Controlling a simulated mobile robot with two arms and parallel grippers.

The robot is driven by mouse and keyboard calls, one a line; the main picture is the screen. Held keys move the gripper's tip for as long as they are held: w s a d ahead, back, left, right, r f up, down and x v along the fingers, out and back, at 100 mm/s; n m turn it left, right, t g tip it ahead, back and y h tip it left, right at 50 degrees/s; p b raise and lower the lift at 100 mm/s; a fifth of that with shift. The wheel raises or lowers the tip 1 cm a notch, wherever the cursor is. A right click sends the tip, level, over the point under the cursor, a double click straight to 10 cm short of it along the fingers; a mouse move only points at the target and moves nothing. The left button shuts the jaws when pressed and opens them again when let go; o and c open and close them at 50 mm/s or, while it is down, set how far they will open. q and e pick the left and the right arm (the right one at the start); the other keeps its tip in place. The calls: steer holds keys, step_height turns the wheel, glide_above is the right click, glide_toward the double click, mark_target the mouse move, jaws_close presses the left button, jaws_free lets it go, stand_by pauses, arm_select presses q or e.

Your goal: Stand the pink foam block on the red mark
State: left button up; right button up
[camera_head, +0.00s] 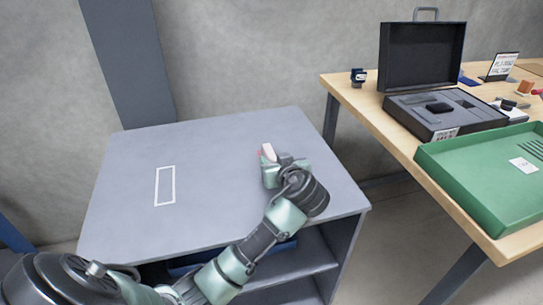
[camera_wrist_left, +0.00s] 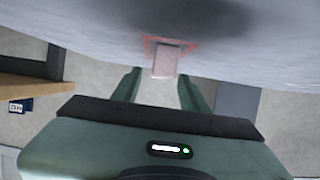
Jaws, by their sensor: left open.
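The pink foam block (camera_head: 268,150) stands on the grey cabinet top near its right side, looking pale pink and partly hidden by my left gripper (camera_head: 269,159). In the left wrist view the block (camera_wrist_left: 164,62) is between and just beyond the fingertips of my left gripper (camera_wrist_left: 159,76), with a gap at each side. The gripper is open. The red mark (camera_wrist_left: 150,43) shows as a red outline on the surface around the foot of the block, and the block appears to stand within it. My right gripper is in neither view.
A white rectangle outline (camera_head: 157,187) is on the left part of the grey cabinet top (camera_head: 215,135), which is otherwise clear. A wooden table (camera_head: 375,110) at the right holds an open black case (camera_head: 420,60) and a green tray (camera_head: 460,190).

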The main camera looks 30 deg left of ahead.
arm_select(q)
steer(key=v, duration=0.8)
steer(key=shift+p, duration=0.4)
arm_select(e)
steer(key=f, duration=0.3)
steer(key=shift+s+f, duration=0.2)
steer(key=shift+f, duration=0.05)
